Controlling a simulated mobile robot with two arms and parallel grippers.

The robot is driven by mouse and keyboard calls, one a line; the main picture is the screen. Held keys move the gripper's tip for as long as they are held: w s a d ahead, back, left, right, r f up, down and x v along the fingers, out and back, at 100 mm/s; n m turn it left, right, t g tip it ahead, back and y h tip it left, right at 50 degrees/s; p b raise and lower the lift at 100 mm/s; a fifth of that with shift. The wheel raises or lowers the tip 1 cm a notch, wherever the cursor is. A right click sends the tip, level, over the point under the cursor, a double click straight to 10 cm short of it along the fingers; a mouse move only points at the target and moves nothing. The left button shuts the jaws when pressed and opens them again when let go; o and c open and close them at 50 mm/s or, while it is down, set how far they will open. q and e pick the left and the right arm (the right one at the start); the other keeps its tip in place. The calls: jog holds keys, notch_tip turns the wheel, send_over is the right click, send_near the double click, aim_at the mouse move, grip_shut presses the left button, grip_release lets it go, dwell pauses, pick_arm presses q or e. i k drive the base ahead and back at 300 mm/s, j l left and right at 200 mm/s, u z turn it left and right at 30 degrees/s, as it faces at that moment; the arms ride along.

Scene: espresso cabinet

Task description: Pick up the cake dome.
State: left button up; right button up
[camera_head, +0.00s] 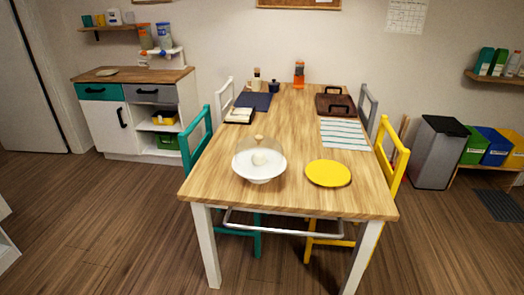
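The cake dome (243,158) is a clear cover with a small light-brown knob on top. It sits over a white cake stand (260,176) near the front left of the wooden table. A pale, rounded thing shows inside, under the dome. Neither of my grippers is in view, and nothing touches the dome.
A yellow plate (328,173) lies right of the stand. Chairs stand along both sides. The floor in front is clear.

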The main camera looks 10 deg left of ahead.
aim_at(258, 155)
jog(key=l+u, duration=0.1)
jog(key=u, duration=0.25)
jog(key=i+l+u, duration=0.25)
jog(key=l, duration=0.3)
jog(key=l+u, duration=0.25)
jog(key=l, duration=0.25)
jog(key=l+u, duration=0.25)
jog(key=l, duration=0.3)
jog(key=i, duration=0.05)
